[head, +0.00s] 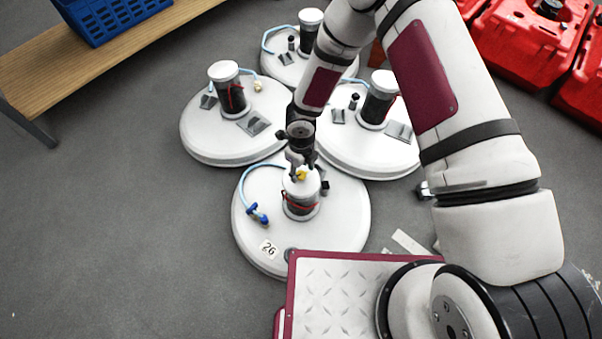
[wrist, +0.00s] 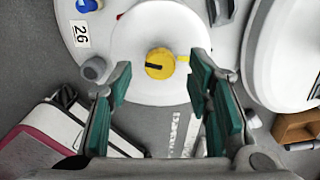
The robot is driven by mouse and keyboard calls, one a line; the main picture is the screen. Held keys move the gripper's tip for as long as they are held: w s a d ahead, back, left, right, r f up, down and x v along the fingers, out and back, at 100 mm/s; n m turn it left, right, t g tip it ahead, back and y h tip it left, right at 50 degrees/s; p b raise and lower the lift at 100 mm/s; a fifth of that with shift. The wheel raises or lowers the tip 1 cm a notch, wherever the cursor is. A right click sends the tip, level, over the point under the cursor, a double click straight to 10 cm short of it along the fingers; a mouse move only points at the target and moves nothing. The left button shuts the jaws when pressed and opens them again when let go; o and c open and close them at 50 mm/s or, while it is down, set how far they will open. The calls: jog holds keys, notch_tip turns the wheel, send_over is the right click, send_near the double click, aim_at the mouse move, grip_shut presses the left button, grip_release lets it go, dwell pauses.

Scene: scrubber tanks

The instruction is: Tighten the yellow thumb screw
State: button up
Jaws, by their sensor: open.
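The yellow thumb screw (wrist: 160,64) sits on top of the white cap (wrist: 135,88) of the nearest tank (head: 260,225), labelled 26. A dark line runs across the screw's face. In the head view the screw (head: 301,175) shows as a small yellow spot below my gripper (head: 300,163). My gripper (wrist: 160,95) also shows in the wrist view, open and empty. Its two green-padded fingers stand apart, one to either side of the screw's line in the picture. I see no contact with the screw. How high the fingertips are above it is hard to tell.
Several other white tanks (head: 205,140) with capped cylinders stand behind. A blue hose with a blue fitting (head: 257,213) lies on the near tank. A wooden bench (head: 60,70) with a blue crate (head: 110,18) is at upper left, red containers (head: 520,45) at upper right. Left floor is clear.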

jog(key=shift+f, duration=0.8)
jog(key=shift+c, duration=0.2)
grip_shut()
jog(key=shift+m, duration=0.3)
